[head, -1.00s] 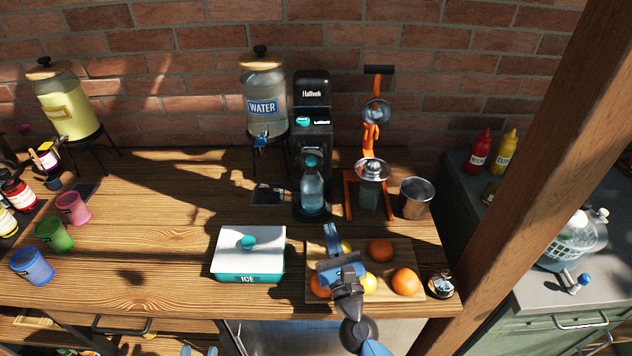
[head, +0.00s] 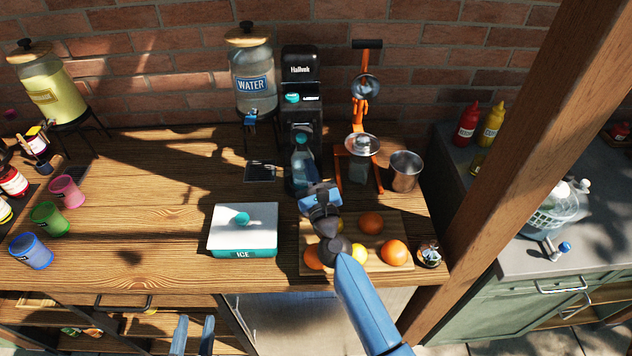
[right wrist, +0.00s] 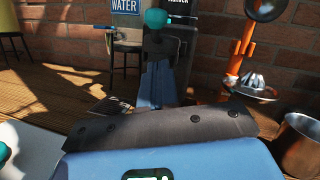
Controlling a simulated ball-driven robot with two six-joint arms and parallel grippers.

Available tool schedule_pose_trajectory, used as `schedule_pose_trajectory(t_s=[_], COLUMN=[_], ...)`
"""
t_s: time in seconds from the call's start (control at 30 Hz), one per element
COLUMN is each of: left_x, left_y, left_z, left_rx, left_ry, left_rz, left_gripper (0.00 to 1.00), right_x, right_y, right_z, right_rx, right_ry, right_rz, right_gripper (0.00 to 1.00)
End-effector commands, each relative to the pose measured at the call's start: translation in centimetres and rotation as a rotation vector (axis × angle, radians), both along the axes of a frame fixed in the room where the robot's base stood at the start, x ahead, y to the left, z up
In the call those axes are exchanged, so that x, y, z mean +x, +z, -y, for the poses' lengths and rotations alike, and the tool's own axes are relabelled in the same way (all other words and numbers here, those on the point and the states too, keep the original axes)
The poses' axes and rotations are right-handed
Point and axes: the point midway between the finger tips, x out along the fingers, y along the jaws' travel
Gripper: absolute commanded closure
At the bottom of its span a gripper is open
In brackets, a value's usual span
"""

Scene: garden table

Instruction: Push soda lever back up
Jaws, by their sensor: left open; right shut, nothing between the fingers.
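The black soda machine (head: 300,70) stands against the brick wall, with a teal knob (head: 292,98) on its upper front. A clear bottle (head: 301,160) stands in its front. A second teal round piece (head: 301,138) shows above the bottle; in the right wrist view a teal knob (right wrist: 155,18) sits on a dark neck. I cannot tell exactly how the lever is tilted. My right gripper (head: 314,186) is shut and empty, low in front of the bottle; its fingers (right wrist: 162,75) point just below the knob. My left gripper (head: 191,336) is open and empty at the bottom edge.
The orange juicer (head: 360,115) and a metal cup (head: 405,170) stand right of the machine. The water dispenser (head: 252,80) is left of it. The ice box (head: 243,230) and a cutting board (head: 308,238) with fruit lie nearer.

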Motion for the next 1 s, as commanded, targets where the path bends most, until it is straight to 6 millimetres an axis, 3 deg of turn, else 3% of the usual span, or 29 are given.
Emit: schedule_pose_trajectory(t_s=[0.03, 0.2, 1.0], left_x=[0.0, 0.0, 0.0], left_y=[1.1, 1.9, 2.5], left_z=[0.0, 0.0, 0.0], left_rx=[0.000, 0.000, 0.000], left_ry=[0.000, 0.000, 0.000], left_rz=[0.001, 0.001, 0.001], left_gripper=[0.57, 0.57, 0.57], right_x=[0.3, 1.0, 1.8], right_y=[1.2, 2.1, 3.2], right_z=[-0.3, -0.7, -0.9], right_rx=[0.001, 0.002, 0.000], right_ry=[0.001, 0.000, -0.001], right_rz=[0.001, 0.000, 0.000], right_gripper=[1.00, 1.00, 1.00])
